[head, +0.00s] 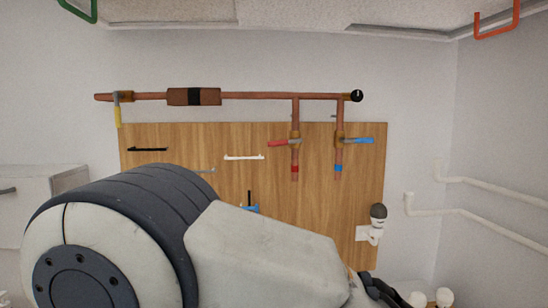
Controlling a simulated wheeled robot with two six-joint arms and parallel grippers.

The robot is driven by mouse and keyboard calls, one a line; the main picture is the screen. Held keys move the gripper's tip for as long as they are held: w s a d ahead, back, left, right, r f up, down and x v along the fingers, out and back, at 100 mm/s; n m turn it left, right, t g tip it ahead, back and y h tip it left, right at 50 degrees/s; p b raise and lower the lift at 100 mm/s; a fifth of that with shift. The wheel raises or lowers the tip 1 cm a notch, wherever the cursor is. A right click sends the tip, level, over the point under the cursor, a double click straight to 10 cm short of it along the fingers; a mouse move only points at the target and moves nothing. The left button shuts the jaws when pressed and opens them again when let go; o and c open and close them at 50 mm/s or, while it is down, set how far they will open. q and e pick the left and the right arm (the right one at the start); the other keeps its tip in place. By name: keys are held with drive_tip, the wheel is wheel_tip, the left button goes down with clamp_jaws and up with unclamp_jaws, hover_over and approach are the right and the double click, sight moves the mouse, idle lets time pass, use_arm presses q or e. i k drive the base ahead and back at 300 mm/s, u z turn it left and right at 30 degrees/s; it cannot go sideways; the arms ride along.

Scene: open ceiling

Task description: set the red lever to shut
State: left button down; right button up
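The red lever (278,142) is on a valve of the left vertical copper pipe (296,113), high on the wall. The lever points left, roughly level, crosswise to its pipe. A red band is on the pipe below it. One of my arms comes in from the left and fills the lower left. The dark part at its far end (381,289), at the bottom edge, looks like my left gripper; it is well below the red lever and apart from it. Its fingers are cut off, so I cannot tell its opening. My other gripper does not show.
A blue lever (362,141) points right on the neighbouring vertical pipe. The wooden board (220,137) carries small brackets. A white fitting (372,232) sticks out at lower right.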

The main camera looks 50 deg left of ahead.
sight(285, 142)
drive_tip(key=z, duration=0.7)
drive_tip(key=i, duration=0.75)
drive_tip(key=u, duration=2.15)
